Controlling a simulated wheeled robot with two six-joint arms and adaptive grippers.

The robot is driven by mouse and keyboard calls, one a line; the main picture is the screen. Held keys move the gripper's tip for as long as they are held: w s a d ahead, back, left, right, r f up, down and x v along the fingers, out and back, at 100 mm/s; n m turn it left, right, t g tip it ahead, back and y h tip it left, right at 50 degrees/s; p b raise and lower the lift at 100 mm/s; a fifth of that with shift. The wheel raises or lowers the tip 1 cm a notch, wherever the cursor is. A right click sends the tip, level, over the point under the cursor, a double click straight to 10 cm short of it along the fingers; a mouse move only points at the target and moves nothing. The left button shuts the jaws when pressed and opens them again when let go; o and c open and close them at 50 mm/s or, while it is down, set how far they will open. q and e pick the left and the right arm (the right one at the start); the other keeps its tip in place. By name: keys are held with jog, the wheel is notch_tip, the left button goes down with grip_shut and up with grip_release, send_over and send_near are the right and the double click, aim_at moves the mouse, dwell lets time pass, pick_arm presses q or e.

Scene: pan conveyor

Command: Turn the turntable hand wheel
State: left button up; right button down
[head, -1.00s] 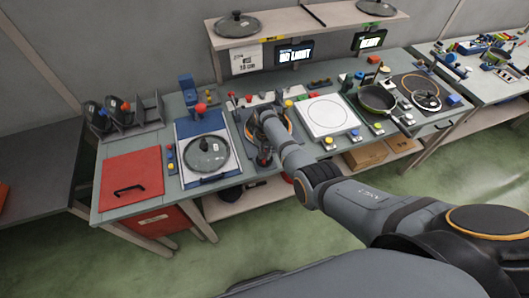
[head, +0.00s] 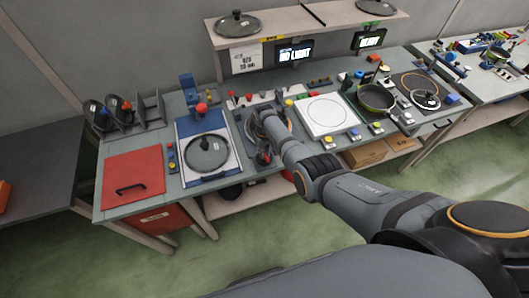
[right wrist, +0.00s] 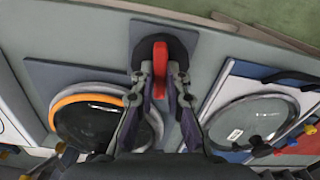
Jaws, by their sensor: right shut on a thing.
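The turntable hand wheel shows in the right wrist view as a dark round base with a red grip (right wrist: 161,60). My right gripper (right wrist: 162,82) has its fingers on both sides of this red grip and is shut on it. The turntable (right wrist: 147,140), with an orange rim and a dark round piece on it, lies to the left of the wheel in that view. In the head view my right gripper (head: 264,156) is at the front edge of the bench, and my arm partly hides the turntable (head: 254,128). My left gripper is not in view.
A glass lid (head: 207,153) lies on a blue and white board left of my arm. A red panel (head: 133,180) is farther left. A white square plate (head: 324,116) and a pan (head: 376,99) stand to the right. A shelf (head: 310,28) runs above.

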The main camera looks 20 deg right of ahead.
dwell(0.4)
jog(key=c, duration=1.4)
grip_release()
jog(key=shift+o, duration=0.2)
notch_tip(320, 180, up, 12)
